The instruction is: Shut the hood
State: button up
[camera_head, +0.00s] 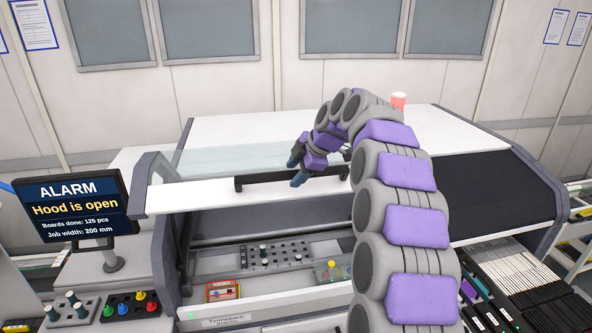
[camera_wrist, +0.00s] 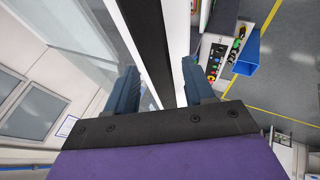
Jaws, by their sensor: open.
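The hood (camera_head: 250,191) is raised, with a white front edge and a clear panel behind it. A black handle bar (camera_head: 262,180) runs along its front. My gripper (camera_head: 297,165) is at the handle, one finger on each side of it in the picture. In the wrist view my gripper (camera_wrist: 160,88) is open, and the black handle (camera_wrist: 148,45) passes through the gap between the fingers. I cannot tell whether either finger touches it. The screen (camera_head: 72,205) reads "ALARM, Hood is open". My arm hides the right part of the hood.
Below the hood is the open machine bay with a block of knobs (camera_head: 272,256) and a small red-and-yellow box (camera_head: 222,291). A button panel (camera_head: 130,306) stands at the front left. A dark sloped panel (camera_head: 490,192) and feeder slots (camera_head: 517,275) lie right of my arm.

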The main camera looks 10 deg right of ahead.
jog(key=shift+c, duration=0.2)
jog(key=shift+d, duration=0.1)
grip_shut()
